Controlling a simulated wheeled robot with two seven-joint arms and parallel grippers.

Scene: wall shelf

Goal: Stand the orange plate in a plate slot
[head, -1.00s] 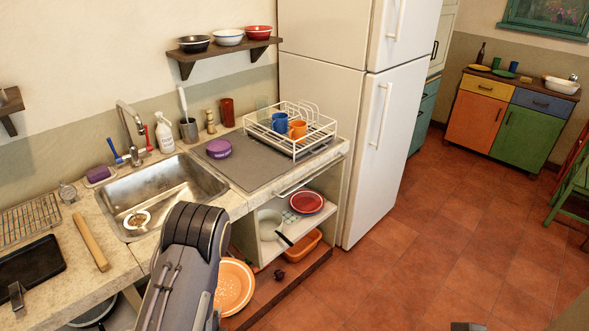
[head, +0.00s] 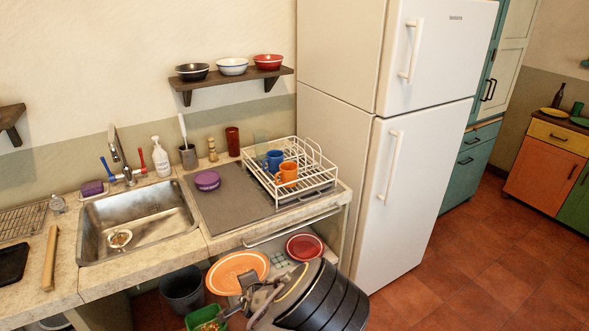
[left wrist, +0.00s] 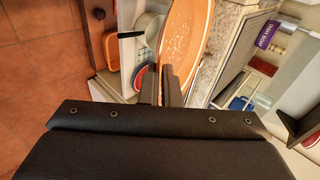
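The orange plate (head: 238,272) is in the air in front of the counter, below the counter's front edge. My left gripper (head: 250,290) is at its near rim; my own arm partly hides the fingers. In the left wrist view the plate (left wrist: 183,35) rises from between the fingers (left wrist: 162,85), which look shut on its rim. The white wire dish rack (head: 318,191) stands on the right end of the counter, with upright wire plate slots at its back right. The slots hold no plate. My right gripper is not in view.
A blue mug (head: 273,160) and an orange mug (head: 287,174) stand in the rack. A red plate (head: 304,247) lies on the shelf below. The white fridge (head: 405,200) bounds the rack's right side.

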